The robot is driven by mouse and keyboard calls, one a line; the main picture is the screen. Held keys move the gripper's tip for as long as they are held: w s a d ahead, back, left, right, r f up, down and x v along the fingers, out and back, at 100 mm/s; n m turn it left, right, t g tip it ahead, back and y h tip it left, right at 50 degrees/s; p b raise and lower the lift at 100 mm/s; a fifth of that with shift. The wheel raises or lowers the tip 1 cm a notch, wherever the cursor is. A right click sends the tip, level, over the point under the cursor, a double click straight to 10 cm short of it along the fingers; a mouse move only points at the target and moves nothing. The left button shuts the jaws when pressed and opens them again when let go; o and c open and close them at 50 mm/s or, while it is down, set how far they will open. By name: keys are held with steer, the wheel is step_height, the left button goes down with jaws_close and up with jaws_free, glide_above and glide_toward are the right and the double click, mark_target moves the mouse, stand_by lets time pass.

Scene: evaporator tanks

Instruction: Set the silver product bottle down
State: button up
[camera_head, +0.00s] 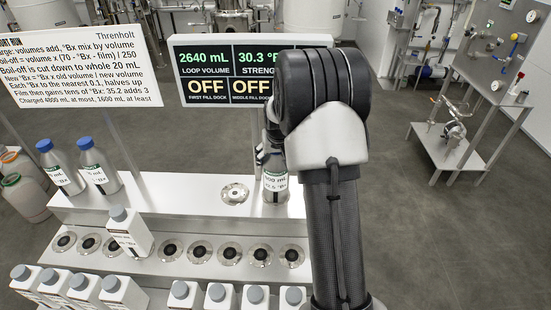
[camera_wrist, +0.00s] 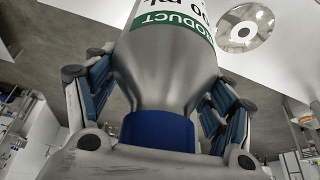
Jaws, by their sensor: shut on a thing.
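The silver product bottle (camera_head: 276,190) has a green and white label and stands upright at the right part of the white upper shelf in the head view. Whether its base touches the shelf is hard to tell. In the wrist view the silver bottle (camera_wrist: 165,65) fills the middle, with its blue cap (camera_wrist: 158,131) nearest the camera. My gripper (camera_wrist: 160,92) is shut on the bottle, with blue-padded fingers on both sides of its upper part. In the head view my arm hides most of the gripper and the bottle's top.
A bare round steel dock (camera_head: 235,193) lies left of the bottle on the upper shelf (camera_head: 180,190). Two blue-capped bottles (camera_head: 98,176) stand at its left end. A white grey-capped bottle (camera_head: 131,236) stands among lower docks; several more line the front. A display (camera_head: 220,75) stands behind.

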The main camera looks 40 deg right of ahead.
steer(key=o, duration=1.4)
steer(key=shift+f, duration=0.15)
steer(key=shift+r, duration=0.3)
steer(key=p+v, duration=0.1)
steer(key=v, duration=1)
steer(key=shift+s+r, duration=0.1)
steer(key=shift+r, duration=0.1)
steer(key=s+a+r+n+y, duration=0.1)
steer(key=s+a+r, duration=0.45)
steer(key=a, duration=0.25)
steer(key=s+a+r+n, duration=0.2)
steer(key=s+a+r, duration=0.3)
steer(key=s+a, duration=0.25)
steer(key=s+a+n, duration=0.1)
steer(key=s+a, duration=0.2)
steer(key=s, duration=0.2)
steer(key=s+a+f, duration=0.1)
steer(key=s+a, duration=0.2)
steer(key=s, duration=0.2)
steer(key=s+a+n+y, duration=0.1)
steer(key=s+a, duration=0.2)
steer(key=s, duration=0.2)
steer(key=shift+s+a+f+n+t, duration=0.2)
steer(key=shift+s+f+n+t, duration=0.1)
steer(key=shift+f, duration=0.05)
